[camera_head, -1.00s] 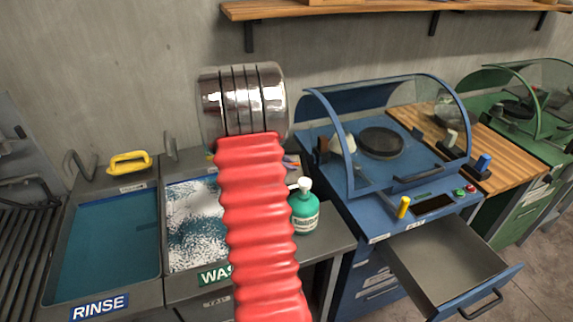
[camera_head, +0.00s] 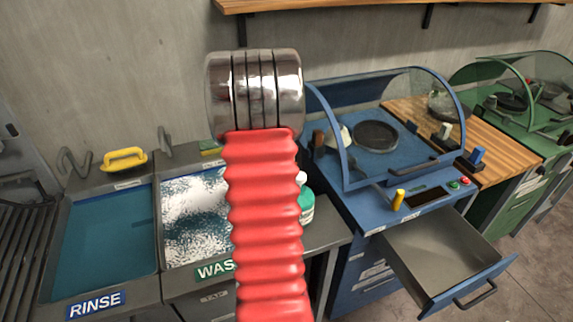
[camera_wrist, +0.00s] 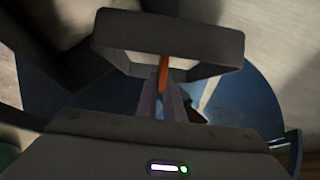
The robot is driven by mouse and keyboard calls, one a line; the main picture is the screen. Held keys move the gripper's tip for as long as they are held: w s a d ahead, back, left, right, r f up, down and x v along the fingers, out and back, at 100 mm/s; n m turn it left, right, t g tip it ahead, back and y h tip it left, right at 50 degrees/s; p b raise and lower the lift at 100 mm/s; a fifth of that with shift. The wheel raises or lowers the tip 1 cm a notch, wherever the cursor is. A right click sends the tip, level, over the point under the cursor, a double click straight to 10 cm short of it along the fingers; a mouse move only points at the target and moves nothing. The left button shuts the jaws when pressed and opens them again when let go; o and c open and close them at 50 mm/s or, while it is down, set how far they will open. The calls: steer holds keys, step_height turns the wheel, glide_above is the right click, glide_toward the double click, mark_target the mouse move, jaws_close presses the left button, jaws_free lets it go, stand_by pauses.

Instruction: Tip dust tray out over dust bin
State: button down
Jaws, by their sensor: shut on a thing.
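In the wrist view my gripper (camera_wrist: 167,100) is closed around a narrow orange piece (camera_wrist: 164,72) that stands between its jaws. I cannot tell whether this piece belongs to the dust tray. A large blue curved shape (camera_wrist: 75,98) lies beyond the jaws, partly covered by a dark grey frame; I cannot tell what it is. In the head view my red arm and its metal end hide the gripper and whatever it holds. No dust tray or dust bin can be made out there.
The blue station (camera_head: 348,215) has a clear hood and an open, empty drawer (camera_head: 425,250) jutting forward. Left are a rinse basin (camera_head: 105,240), a foamy wash basin (camera_head: 195,220) and a yellow handle (camera_head: 124,158). A wooden shelf (camera_head: 380,5) hangs above.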

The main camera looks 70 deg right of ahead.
steer(key=shift+s+a+f+t, duration=0.1)
steer(key=shift+f+t, duration=0.1)
steer(key=shift+t, duration=0.1)
stand_by(0.9)
steer(key=shift+a+r, duration=0.1)
stand_by(0.9)
steer(key=shift+w+r+g, duration=0.2)
steer(key=shift+w+g, duration=0.1)
steer(key=shift+g, duration=0.2)
steer(key=shift+w+r, duration=0.1)
steer(key=shift+w+d+r+n+g+y, duration=0.2)
steer(key=shift+w+r+n+g, duration=0.2)
steer(key=shift+n+g, duration=0.4)
steer(key=shift+w+d+r+n+g+y, duration=0.1)
steer(key=shift+w+r+n+g+y, duration=0.25)
steer(key=shift+g, duration=0.75)
steer(key=n+g, duration=0.1)
steer(key=w+n+g, duration=0.1)
steer(key=g, duration=0.1)
steer(key=w+n+g, duration=0.1)
steer(key=shift+w+d+r, duration=0.2)
steer(key=shift+w+r, duration=0.05)
